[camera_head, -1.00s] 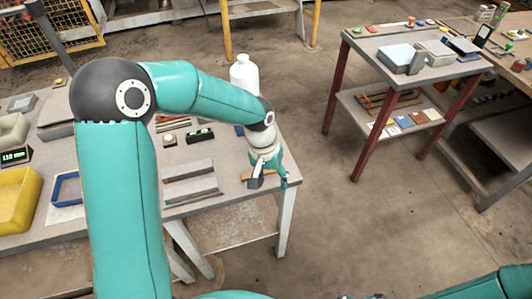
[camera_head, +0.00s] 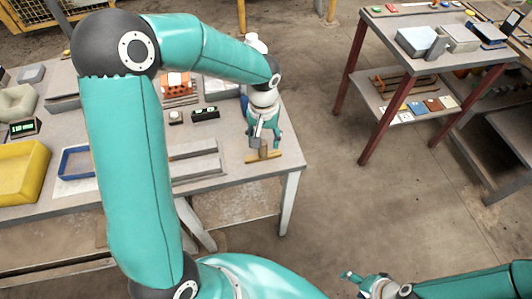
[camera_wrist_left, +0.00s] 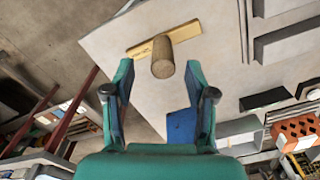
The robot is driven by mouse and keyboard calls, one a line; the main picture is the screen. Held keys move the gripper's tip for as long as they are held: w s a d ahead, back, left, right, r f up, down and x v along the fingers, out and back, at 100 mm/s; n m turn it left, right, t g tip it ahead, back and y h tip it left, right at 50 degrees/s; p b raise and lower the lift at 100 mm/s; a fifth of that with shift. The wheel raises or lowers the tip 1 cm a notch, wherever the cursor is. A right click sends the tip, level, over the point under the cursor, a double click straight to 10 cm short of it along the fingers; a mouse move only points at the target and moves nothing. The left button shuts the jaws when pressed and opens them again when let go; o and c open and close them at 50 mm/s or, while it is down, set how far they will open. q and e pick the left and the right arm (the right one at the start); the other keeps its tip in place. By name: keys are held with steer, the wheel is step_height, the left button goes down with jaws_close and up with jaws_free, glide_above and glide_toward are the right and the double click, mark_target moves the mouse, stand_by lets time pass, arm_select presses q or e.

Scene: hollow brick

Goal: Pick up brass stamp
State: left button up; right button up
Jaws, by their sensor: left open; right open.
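A yellow-brown cylinder (camera_wrist_left: 162,57), which looks like the brass stamp, stands with a flat yellow bar (camera_wrist_left: 180,35) at its far end in the left wrist view. I cannot tell whether the two are joined. In the head view the bar (camera_head: 272,156) lies near the right end of the grey table, with the cylinder (camera_head: 263,146) at its middle. My left gripper (camera_head: 264,142) is just above it, open and empty. Its fingertips (camera_wrist_left: 159,69) show on either side of the cylinder, apart from it. My right gripper (camera_head: 368,284) is at the bottom, away from the table, open and empty.
Grey blocks (camera_head: 196,166) lie left of the bar. A blue thing (camera_wrist_left: 181,127) shows between my left fingers. A white bottle (camera_head: 254,42) is partly behind my arm. A yellow tray (camera_head: 15,180) is at the left. Floor is open between the table and the red-legged stand (camera_head: 378,135).

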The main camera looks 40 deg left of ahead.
mark_target(263, 149)
arm_select(q)
steer(key=shift+a+f+p, duration=0.15)
steer(key=shift+f+p, duration=0.45)
steer(key=shift+f, duration=2.25)
jaws_close()
